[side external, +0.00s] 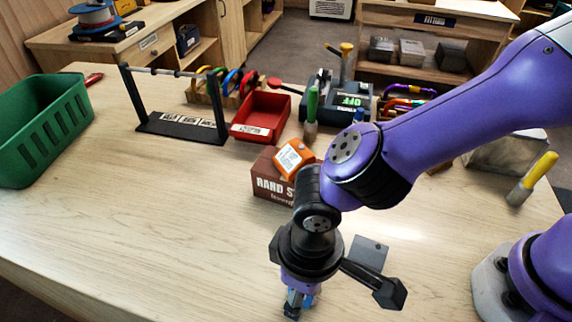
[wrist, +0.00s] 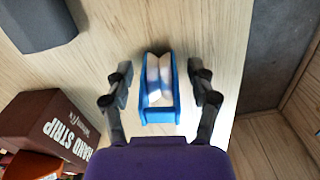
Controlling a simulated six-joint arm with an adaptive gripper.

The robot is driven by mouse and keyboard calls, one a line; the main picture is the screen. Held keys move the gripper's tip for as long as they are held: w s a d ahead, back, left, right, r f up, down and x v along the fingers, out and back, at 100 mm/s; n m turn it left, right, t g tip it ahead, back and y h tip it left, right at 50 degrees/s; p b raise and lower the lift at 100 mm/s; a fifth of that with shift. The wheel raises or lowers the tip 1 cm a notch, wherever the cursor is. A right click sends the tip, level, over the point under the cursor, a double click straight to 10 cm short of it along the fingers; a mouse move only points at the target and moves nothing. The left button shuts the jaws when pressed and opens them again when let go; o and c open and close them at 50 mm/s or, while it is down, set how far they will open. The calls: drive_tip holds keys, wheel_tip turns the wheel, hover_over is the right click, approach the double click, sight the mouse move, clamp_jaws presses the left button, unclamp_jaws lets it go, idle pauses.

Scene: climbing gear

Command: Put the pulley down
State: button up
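The pulley, a blue body with a pale wheel, shows in the wrist view (wrist: 160,82) between my fingers. My gripper (wrist: 160,88) has a finger on each side of it, with a visible gap on both sides. The fingers are open and not touching the pulley. In the side view my gripper (side external: 300,304) points down low at the front of the table, with some blue of the pulley at its tips. My arm partly hides it, and I cannot tell its exact contact with the wood.
A brown hand strip box (side external: 270,180) with an orange item (side external: 294,158) stands behind my gripper. A red tray (side external: 261,116), black rack (side external: 180,125), green basket (side external: 40,130) and yellow-handled tool (side external: 535,178) lie further off. The table edge (wrist: 240,90) is close to the pulley.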

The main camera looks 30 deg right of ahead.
drive_tip(key=r, duration=0.9)
drive_tip(key=shift+s+d+r, duration=0.15)
drive_tip(key=shift+s+r, duration=0.15)
drive_tip(key=shift+s, duration=0.05)
drive_tip(key=w+d+r+m+t, duration=0.1)
drive_tip(key=w+d+r+m, duration=0.1)
drive_tip(key=d, duration=0.5)
drive_tip(key=w+d+r+m+t+y, duration=0.1)
drive_tip(key=w+d+r, duration=0.2)
drive_tip(key=d, duration=0.5)
drive_tip(key=shift+w+d+r+m+t, duration=0.25)
drive_tip(key=shift+r+m+t, duration=0.15)
drive_tip(key=shift+r, duration=0.4)
drive_tip(key=shift+o, duration=1)
drive_tip(key=s+d+m+t+h, duration=0.1)
drive_tip(key=s+d+m+t, duration=0.1)
drive_tip(key=d, duration=0.8)
drive_tip(key=shift+s+d+r+m+t, duration=0.3)
drive_tip(key=shift+d+r+m+t, duration=0.05)
drive_tip(key=shift+d+m+t, duration=0.05)
